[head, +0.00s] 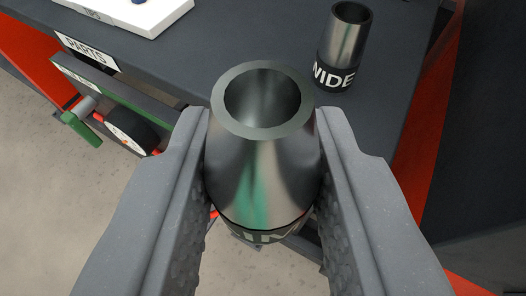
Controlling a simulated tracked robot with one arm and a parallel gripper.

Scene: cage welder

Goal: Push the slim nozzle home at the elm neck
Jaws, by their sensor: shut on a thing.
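A tapered metal nozzle (262,170) is held between the two fingers of my gripper (262,185), with its open round mouth facing up toward the camera. A dark band with pale letters circles its lower part; the letters are cut off, so the word cannot be fully read. My gripper is shut on this nozzle, one finger on each side. The elm neck cannot be made out in this view.
A second nozzle marked WIDE (345,45) stands upright on the dark table (240,35) at the upper right. A PARTS label (86,50) is on the table's edge. A white board (125,12) lies at the back left. A green-handled fitting and a black wheel (131,131) are below the table edge at left.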

